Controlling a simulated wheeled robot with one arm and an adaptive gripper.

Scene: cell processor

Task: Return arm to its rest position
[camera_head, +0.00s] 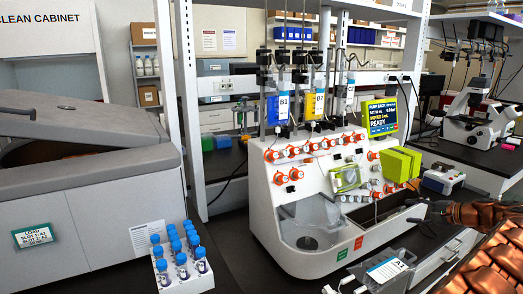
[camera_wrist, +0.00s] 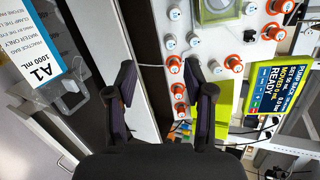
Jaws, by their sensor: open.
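My gripper (camera_head: 412,211) is at the right of the head view, in front of the right side of the white cell processor (camera_head: 290,215). In the wrist view my gripper (camera_wrist: 160,75) has its two dark fingers spread apart with nothing between them. The processor's front panel with orange-ringed knobs lies beyond the right finger. My bronze-coloured arm comes in from the right edge of the head view. The processor's screen (camera_head: 381,117) reads READY; it also shows in the wrist view (camera_wrist: 275,100).
A clear bag labelled A1 (camera_head: 388,270) lies low in front of the processor. A white rack (camera_head: 183,278) of blue-capped tubes stands at the lower left. Bags B1 (camera_head: 283,105) and B2 (camera_head: 318,103) hang above. A microscope (camera_head: 478,110) stands at the right.

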